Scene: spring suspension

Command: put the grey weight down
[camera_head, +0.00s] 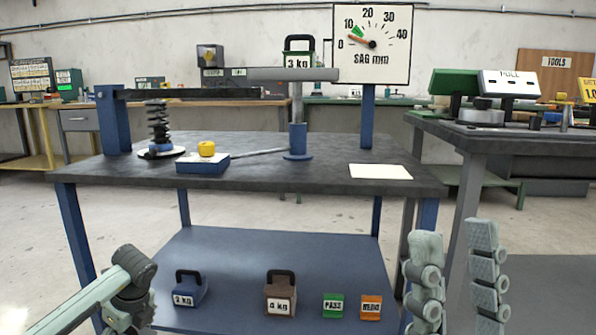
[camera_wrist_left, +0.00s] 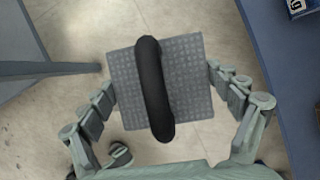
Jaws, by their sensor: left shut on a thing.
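The grey weight (camera_wrist_left: 185,85), a square textured block with a black handle (camera_wrist_left: 153,88), shows in the left wrist view. My left gripper (camera_wrist_left: 163,88) is shut on its two sides and holds it with bare floor showing around it. In the head view my left gripper (camera_head: 130,285) is at the lower left, in front of the workbench's lower shelf; its fingers and the weight are not clear there. My right gripper (camera_head: 456,272) is open and empty at the lower right, its two fingers upright and well apart.
The blue lower shelf (camera_head: 240,250) carries a blue 2 kg weight (camera_head: 190,290), a brown 4 kg weight (camera_head: 281,295), and green and orange blocks. Its middle and back are clear. Above, the dark bench top (camera_head: 320,178) holds the spring and lever; a green 3 kg weight (camera_head: 298,60) is on the beam.

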